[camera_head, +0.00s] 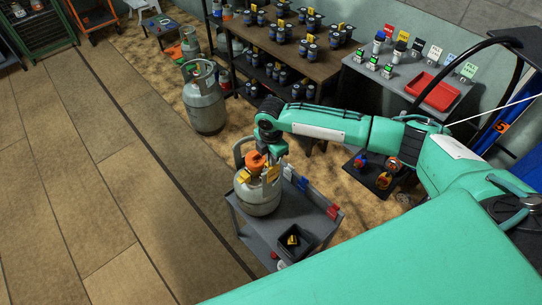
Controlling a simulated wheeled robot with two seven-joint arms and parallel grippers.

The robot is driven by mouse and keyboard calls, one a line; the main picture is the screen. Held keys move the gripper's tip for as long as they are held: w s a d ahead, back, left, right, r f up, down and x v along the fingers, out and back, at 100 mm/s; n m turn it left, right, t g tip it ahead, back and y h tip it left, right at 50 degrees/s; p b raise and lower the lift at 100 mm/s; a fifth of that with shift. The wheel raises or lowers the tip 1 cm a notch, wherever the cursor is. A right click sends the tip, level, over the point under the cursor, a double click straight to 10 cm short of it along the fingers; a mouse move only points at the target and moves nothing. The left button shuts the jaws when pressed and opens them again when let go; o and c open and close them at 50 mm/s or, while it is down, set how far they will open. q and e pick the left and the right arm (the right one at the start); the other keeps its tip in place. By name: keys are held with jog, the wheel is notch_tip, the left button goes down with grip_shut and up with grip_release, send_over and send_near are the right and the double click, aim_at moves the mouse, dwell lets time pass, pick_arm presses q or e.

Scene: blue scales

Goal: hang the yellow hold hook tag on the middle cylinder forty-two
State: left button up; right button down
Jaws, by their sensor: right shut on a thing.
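A grey gas cylinder (259,198) with an orange cap (254,160) stands upright on a grey cart. My right gripper (270,164) is over its top, at the collar, and is shut on a yellow tag (272,174), which hangs beside the orange cap. Another yellow piece (243,176) shows on the left of the cylinder's collar. Whether the held tag touches the collar cannot be told. No cylinder number is readable. My left gripper is out of view.
The grey cart (247,233) also carries a black bin (310,241) with a yellow item inside and red and blue pieces at its right edge. Another grey cylinder (204,103) stands on the floor behind. A brown table (325,68) holds several dark items. Floor at left is clear.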

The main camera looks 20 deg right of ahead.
jog(key=shift+f+b, duration=0.55)
jog(key=shift+f, duration=0.9)
jog(key=shift+f, duration=0.1)
jog(key=c, duration=1.5)
grip_release()
jog(key=shift+r+p, duration=2.55)
jog(key=shift+r, duration=0.15)
jog(key=shift+r+p, duration=0.45)
jog(key=shift+r, duration=0.65)
